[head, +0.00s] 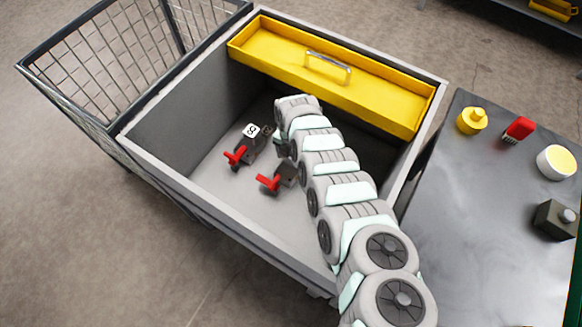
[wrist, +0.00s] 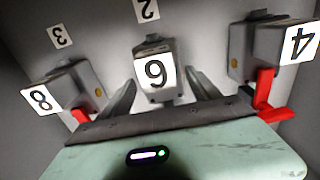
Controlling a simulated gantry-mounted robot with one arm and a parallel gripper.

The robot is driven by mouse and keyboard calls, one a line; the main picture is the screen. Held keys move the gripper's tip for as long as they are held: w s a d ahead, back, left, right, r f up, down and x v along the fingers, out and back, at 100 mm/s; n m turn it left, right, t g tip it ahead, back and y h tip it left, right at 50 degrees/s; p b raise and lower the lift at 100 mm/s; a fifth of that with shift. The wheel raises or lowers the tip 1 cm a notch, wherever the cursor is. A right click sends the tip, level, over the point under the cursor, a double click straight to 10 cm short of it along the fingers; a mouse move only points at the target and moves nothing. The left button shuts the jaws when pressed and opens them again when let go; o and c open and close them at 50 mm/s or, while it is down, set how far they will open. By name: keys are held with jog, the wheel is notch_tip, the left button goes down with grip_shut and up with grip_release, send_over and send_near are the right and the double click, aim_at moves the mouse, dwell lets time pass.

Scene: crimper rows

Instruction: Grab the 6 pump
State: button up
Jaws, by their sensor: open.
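In the wrist view, the pump with the 6 label (wrist: 157,72) is a grey block in the middle. My gripper (wrist: 160,82) is open, with one dark finger on each side of this pump. I cannot tell if the fingers touch it. In the head view, my gripper (head: 282,146) is down inside the grey bin and mostly behind my arm. The 6 pump is hidden there.
The 8 pump (wrist: 72,90) and the 4 pump (wrist: 262,50), with red handles, flank the 6 pump. Labels 3 and 2 show behind. A yellow tray (head: 375,98) spans the bin's (head: 165,100) back. A grey table (head: 470,220) stands right.

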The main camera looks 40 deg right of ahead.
grip_shut()
dwell(0.6)
